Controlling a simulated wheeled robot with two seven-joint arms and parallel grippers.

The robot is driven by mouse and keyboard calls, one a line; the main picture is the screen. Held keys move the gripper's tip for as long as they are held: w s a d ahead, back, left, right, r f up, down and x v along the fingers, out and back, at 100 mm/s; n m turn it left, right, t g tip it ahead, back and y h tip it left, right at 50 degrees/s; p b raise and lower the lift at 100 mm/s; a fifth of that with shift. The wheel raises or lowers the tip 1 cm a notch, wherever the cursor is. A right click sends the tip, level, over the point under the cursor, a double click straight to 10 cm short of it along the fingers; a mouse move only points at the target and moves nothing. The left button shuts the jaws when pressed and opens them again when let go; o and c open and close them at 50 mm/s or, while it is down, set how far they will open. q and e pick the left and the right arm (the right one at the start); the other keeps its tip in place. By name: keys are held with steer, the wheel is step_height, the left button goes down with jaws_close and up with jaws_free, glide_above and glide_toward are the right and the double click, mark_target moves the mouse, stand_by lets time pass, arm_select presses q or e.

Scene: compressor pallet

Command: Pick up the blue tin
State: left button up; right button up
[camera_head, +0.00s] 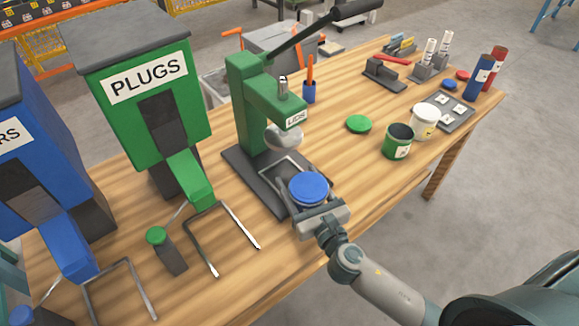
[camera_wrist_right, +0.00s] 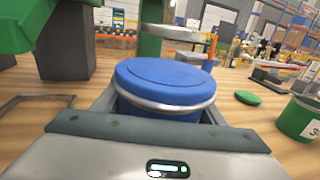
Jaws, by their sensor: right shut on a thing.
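The blue tin (camera_head: 308,187) has a round blue lid and stands upright at the front of the green press (camera_head: 262,105), over its dark base. My right gripper (camera_head: 312,203) is around the tin, shut on it from the front side. In the right wrist view the tin (camera_wrist_right: 165,88) sits between the two fingers of my right gripper (camera_wrist_right: 163,112), with a silvery rim below its lid. The tin's lower part is hidden by the gripper, so I cannot tell whether it touches the press base. My left gripper is not in view.
A green PLUGS dispenser (camera_head: 150,85) and a blue dispenser (camera_head: 40,165) stand to the left, with wire frames before them. An open green tin (camera_head: 397,142), a white tin (camera_head: 424,120) and a green lid (camera_head: 358,124) lie to the right. The table (camera_head: 340,165) between is clear.

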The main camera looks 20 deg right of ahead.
steer(key=shift+s+d, duration=0.15)
steer(key=shift+s, duration=1.45)
